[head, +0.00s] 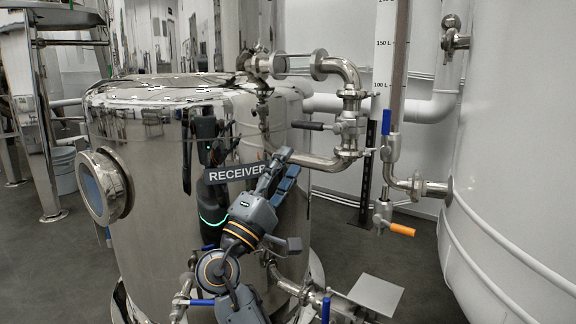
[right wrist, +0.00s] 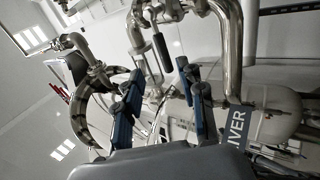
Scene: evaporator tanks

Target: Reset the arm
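My right gripper (head: 286,164) is raised in front of the shiny steel receiver tank (head: 150,220), to the right of the tank's RECEIVER label (head: 232,173). The right wrist view shows its two blue-padded fingers (right wrist: 161,80) spread apart with nothing between them. Steel pipes and a dark valve handle (right wrist: 162,50) lie beyond the fingers. In the head view the gripper appears below the black-handled valve (head: 309,126) and apart from it. My left gripper is not in view.
A pipe with a blue handle (head: 386,122) and an orange handle (head: 401,230) stands to the right. A large white tank (head: 520,150) fills the right edge. A blue-handled valve (head: 201,302) sits low in front. Grey floor is open at left.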

